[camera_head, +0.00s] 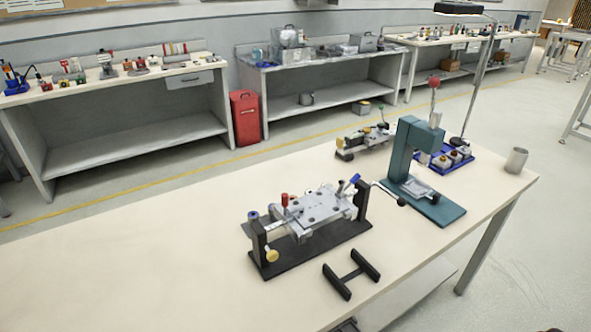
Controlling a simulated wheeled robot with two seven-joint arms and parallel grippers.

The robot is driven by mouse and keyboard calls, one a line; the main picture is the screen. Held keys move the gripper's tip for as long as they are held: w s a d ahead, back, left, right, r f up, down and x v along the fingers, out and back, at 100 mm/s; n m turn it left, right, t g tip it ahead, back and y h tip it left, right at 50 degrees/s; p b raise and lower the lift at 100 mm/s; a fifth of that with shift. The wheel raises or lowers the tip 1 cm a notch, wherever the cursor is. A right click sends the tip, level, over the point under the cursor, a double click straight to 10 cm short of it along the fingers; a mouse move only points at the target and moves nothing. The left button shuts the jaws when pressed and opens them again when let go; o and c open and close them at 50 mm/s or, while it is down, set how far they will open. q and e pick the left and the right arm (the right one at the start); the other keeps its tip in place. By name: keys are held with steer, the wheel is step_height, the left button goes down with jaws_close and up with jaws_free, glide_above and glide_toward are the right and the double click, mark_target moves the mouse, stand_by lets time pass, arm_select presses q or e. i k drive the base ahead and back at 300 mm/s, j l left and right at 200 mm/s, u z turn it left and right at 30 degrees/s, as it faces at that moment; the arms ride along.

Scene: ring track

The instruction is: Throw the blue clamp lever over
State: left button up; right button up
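A clamping fixture (318,208) with a grey metal plate on a black base stands on the near table. A short blue lever (354,180) sticks up, tilted, at its right end. A small blue knob (253,215) tops the post at its left end. A red knob (285,199) stands upright by the plate, and a yellow knob (272,256) sits low at the front left. I cannot tell from here whether the blue lever clamps anything. Neither of my grippers shows in the head view.
A black H-shaped piece (351,274) lies in front of the fixture. A teal press (406,160) stands to the right, near a crank handle (388,191). A blue tray (449,158), a metal cup (516,160) and another fixture (364,141) are farther back. The table's left is clear.

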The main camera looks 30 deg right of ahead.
mark_target(357, 176)
steer(key=l+u, duration=0.2)
steer(key=l, duration=0.25)
steer(key=l+u, duration=0.25)
steer(key=l, duration=0.25)
steer(key=k+l+u, duration=0.2)
steer(key=l, duration=0.25)
steer(key=l+u, duration=0.2)
steer(key=l, duration=0.25)
steer(key=k+l+u, duration=0.25)
steer(key=l, duration=0.2)
steer(key=l+u, duration=0.2)
steer(key=l, duration=0.2)
steer(key=k, duration=0.05)
